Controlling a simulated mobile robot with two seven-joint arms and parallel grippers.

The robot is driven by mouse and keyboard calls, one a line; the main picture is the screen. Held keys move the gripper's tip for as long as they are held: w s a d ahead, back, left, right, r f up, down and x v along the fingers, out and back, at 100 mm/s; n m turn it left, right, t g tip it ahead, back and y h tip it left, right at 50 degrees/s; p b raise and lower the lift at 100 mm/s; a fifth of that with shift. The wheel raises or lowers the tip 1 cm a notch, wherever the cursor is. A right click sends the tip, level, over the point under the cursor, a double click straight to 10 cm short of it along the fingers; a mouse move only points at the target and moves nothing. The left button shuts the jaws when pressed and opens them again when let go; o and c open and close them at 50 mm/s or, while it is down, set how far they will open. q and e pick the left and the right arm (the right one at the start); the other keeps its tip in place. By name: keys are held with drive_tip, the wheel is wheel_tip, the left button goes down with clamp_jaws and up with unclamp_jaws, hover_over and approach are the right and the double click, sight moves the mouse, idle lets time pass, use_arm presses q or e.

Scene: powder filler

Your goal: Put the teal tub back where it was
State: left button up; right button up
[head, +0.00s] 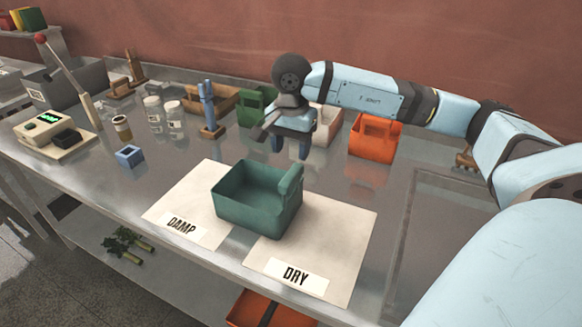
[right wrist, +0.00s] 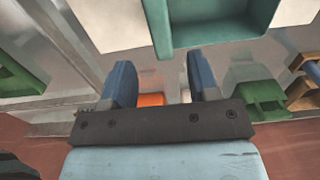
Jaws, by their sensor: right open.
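The teal tub (head: 250,212) stands upright and looks empty. It straddles the gap between the DAMP mat (head: 190,190) and the DRY mat (head: 340,235), with its raised handle side on the right. My right gripper (head: 291,150) is open and empty, with its fingers pointing down, behind the tub and apart from it. In the right wrist view the tub (right wrist: 215,38) is at the top, beyond the open blue fingers (right wrist: 162,82). My left gripper is out of view.
Behind my right gripper stand a green tub (head: 257,107), a white tub (head: 326,125) and an orange tub (head: 373,136).

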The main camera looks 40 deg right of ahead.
drive_tip(key=shift+r, duration=2)
drive_tip(key=shift+f, duration=0.1)
